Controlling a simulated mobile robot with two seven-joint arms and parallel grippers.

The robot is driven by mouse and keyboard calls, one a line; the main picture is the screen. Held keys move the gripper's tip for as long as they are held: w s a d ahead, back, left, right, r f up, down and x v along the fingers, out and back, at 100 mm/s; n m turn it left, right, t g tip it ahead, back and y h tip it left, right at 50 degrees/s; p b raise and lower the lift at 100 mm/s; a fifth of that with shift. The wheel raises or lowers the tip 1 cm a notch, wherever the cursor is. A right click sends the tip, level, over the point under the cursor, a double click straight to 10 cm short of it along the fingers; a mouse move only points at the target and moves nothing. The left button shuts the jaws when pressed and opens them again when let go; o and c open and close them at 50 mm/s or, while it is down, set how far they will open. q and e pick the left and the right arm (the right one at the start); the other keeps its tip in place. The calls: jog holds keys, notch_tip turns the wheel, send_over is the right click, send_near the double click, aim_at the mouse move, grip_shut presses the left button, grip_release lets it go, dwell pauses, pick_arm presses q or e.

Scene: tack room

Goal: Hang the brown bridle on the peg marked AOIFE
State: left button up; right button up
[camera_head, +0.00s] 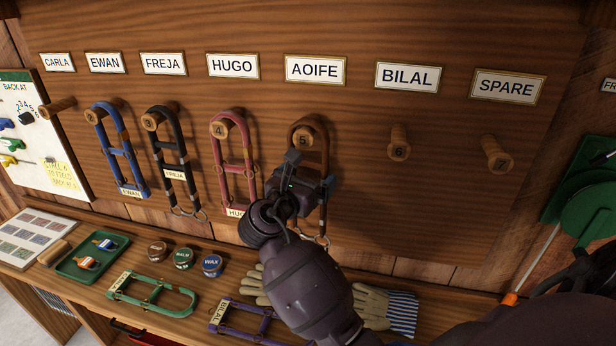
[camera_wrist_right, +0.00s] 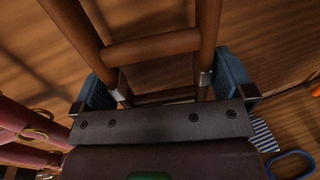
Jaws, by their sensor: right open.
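The brown bridle (camera_head: 316,135) hangs on the wooden peg (camera_head: 303,138) numbered 5. The AOIFE label (camera_head: 315,69) is on the board above that peg. The bridle's top loop is over the peg and its lower end hangs down behind my right gripper (camera_head: 311,171), partly hidden. The right wrist view shows the bridle's two brown straps (camera_wrist_right: 207,45) and crosspiece between the blue-grey fingers of my right gripper (camera_wrist_right: 168,82). The fingers are open, one at each outer side of the straps. My left gripper is in neither view.
A pink bridle (camera_head: 219,150) hangs close on the left, with black (camera_head: 171,150) and blue (camera_head: 128,150) ones beyond. Pegs 6 (camera_head: 399,143) and 7 (camera_head: 495,154) are empty. Green (camera_head: 150,297) and purple (camera_head: 240,317) bridles and gloves (camera_head: 372,306) lie on the bench below.

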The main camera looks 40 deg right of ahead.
jog(key=v, duration=1)
jog(key=shift+s+a+b, duration=0.2)
jog(key=shift+a+b, duration=0.15)
jog(key=shift+b, duration=0.1)
jog(key=shift+r, duration=0.15)
jog(key=w+a+f+m+t+y, duration=0.3)
jog(key=w+a+m+t+y, duration=0.2)
jog(key=w+m+t+y, duration=0.25)
notch_tip(320, 180, down, 7)
jog(key=s+a+m+y, duration=0.1)
jog(key=s+m+y, duration=0.1)
jog(key=m+y, duration=0.4)
jog(key=s+d+f+m+g+y, duration=0.1)
jog(key=s+d+f+m, duration=0.3)
jog(key=s+f, duration=0.6)
jog(key=s+d+f+m+g+y, duration=0.1)
jog(key=s+d+f+m, duration=0.3)
jog(key=s+f, duration=0.7)
jog(key=shift+s+d+m+g+y, duration=0.4)
jog(key=shift+s+g, duration=0.25)
jog(key=shift+s, duration=0.3)
